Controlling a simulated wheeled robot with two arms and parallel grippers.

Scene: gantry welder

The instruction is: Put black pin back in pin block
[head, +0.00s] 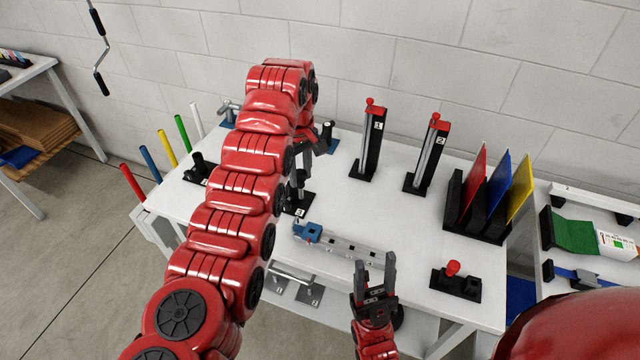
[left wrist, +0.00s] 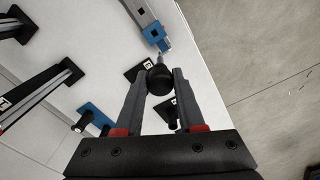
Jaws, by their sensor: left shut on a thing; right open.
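My left gripper (left wrist: 160,82) is shut on a dark, round-ended piece that looks like the black pin (left wrist: 160,79). In the head view my left gripper (head: 302,165) is partly hidden by my own arm, above a small black plate (head: 297,209) with a white label. I cannot tell whether the held piece touches that plate. A small black block (head: 447,280), which looks like the pin block, sits at the table's front right. A red pin (head: 453,267) stands in it, with a dark opening to its right.
A grey bar with a blue end piece (head: 308,232) lies between my grippers. Two tall black stands with red knobs, stand 1 (head: 371,145) and stand 2 (head: 427,160), are behind. A black rack (head: 487,215) holds coloured plates at right. The white table (head: 390,215) is clear around the middle.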

